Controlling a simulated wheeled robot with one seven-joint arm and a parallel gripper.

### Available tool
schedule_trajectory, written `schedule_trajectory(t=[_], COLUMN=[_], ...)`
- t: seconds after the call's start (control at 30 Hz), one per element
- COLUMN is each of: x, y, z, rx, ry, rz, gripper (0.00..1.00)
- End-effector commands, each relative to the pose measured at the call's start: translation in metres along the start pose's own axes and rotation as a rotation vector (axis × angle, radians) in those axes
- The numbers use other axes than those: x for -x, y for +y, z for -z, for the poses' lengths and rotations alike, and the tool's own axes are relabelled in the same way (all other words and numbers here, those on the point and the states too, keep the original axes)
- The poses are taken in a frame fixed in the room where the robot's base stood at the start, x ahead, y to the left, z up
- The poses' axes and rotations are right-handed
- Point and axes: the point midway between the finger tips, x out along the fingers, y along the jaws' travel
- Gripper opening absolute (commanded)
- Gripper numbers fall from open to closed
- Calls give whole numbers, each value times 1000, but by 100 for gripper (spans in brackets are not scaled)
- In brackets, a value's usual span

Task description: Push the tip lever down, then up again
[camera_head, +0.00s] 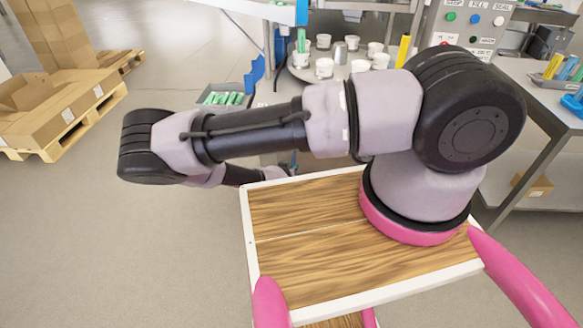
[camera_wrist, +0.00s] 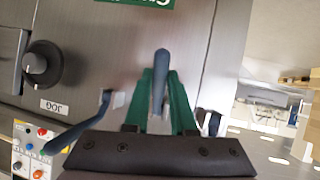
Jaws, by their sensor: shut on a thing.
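In the wrist view, my gripper (camera_wrist: 161,82) has two green fingers closed around a blue-grey lever (camera_wrist: 161,62) on a brushed-metal machine front (camera_wrist: 215,55). The lever's rounded end sticks out past the fingertips. A second lever with a blue handle (camera_wrist: 70,136) is bent out from the panel, left of the fingers and apart from them. I cannot read a label that tells which one is the tip lever. In the head view my gripper is hidden behind my arm.
A black knob (camera_wrist: 42,65) stands left on the panel near an upside-down JOG label (camera_wrist: 54,107). A button box (camera_wrist: 32,150) is at lower left. In the head view, several white cups (camera_head: 324,68) stand on a round table, and pallets with cartons (camera_head: 50,108) are at left.

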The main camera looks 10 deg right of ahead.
Motion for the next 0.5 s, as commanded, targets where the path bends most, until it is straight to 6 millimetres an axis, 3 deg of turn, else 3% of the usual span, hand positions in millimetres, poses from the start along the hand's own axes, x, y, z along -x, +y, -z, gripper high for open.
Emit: schedule_trajectory(t=[0.33, 0.37, 0.4, 0.43, 0.5], x=[-1, -1, -1, -1, -1], y=[0, 0, 0, 0, 0], z=[-3, -3, -4, -3, -3], rx=[0, 0, 0, 0, 0], ry=[-4, -4, -4, -4, -3], rz=[0, 0, 0, 0, 0], gripper=[0, 31, 47, 53, 53])
